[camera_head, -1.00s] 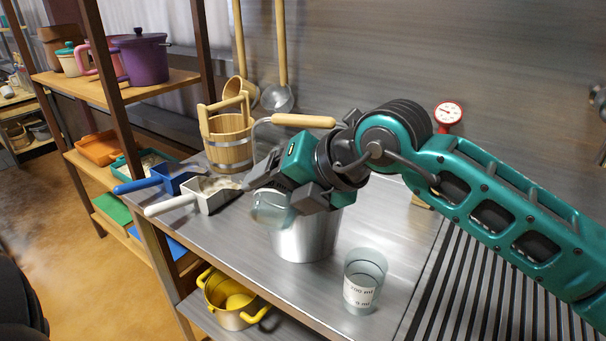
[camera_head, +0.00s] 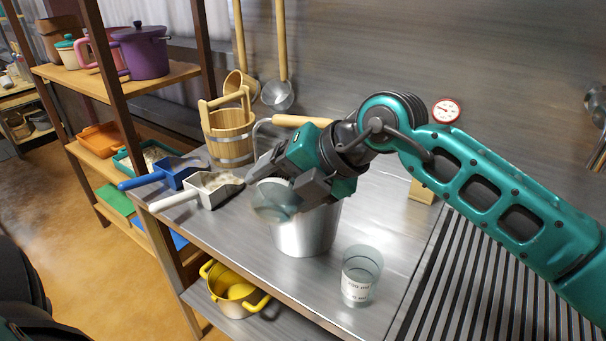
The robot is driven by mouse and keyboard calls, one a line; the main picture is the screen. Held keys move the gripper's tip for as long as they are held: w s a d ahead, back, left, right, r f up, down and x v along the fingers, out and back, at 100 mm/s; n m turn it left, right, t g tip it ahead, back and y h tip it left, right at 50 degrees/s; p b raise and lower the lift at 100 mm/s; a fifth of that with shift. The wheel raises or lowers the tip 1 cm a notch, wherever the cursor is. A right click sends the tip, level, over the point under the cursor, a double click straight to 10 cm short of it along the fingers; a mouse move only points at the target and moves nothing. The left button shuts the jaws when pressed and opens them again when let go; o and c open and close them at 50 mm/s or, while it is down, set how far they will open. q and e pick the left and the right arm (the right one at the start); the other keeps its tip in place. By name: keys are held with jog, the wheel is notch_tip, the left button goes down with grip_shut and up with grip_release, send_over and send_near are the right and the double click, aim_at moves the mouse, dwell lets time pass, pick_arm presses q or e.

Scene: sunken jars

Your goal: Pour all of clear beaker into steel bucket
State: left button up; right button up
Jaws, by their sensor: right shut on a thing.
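My right gripper (camera_head: 295,188) is shut on a clear beaker (camera_head: 272,203), which is strongly tilted over the left part of the steel bucket (camera_head: 305,232). The gripper hides part of the beaker and of the bucket's mouth. I cannot see any stream or what is inside the bucket. The bucket stands upright on the metal counter. A second clear vessel (camera_head: 360,277) with a white printed label stands upright in front and to the right of the bucket. My left gripper is not in view.
A wooden pail (camera_head: 228,137), a blue scoop (camera_head: 165,172) and a white-handled scoop (camera_head: 205,188) sit left of the bucket. A wooden-gripped wire handle (camera_head: 303,121) shows behind my gripper. A slatted surface (camera_head: 480,290) lies right. A yellow pot (camera_head: 233,290) is on the shelf below.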

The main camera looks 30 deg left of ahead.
dwell(0.4)
jog(key=shift+w+r+m+g+p, duration=0.15)
jog(key=shift+r+m+g+p, duration=0.3)
jog(key=shift+p, duration=0.55)
jog(key=shift+f, duration=0.2)
